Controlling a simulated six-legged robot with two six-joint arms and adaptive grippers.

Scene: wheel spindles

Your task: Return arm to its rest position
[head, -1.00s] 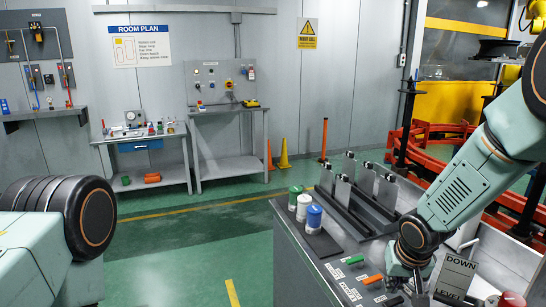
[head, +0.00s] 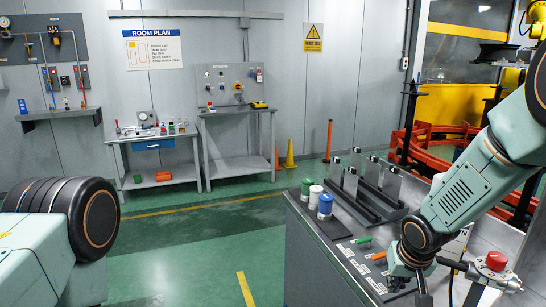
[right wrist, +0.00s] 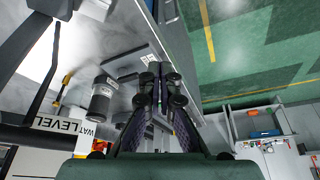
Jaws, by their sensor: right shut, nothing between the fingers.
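My right arm comes in from the right in the head view. Its gripper (head: 422,290) points down over the front of the grey workbench (head: 310,260), partly cut off by the bottom edge. In the right wrist view the right gripper's dark fingers (right wrist: 160,82) are together with nothing held between them.
A green-capped bottle (head: 307,188), a white bottle (head: 315,197) and a blue one (head: 325,206) stand on the bench's left side. A red button (head: 496,260) is right of the gripper. Green floor left of the bench is clear.

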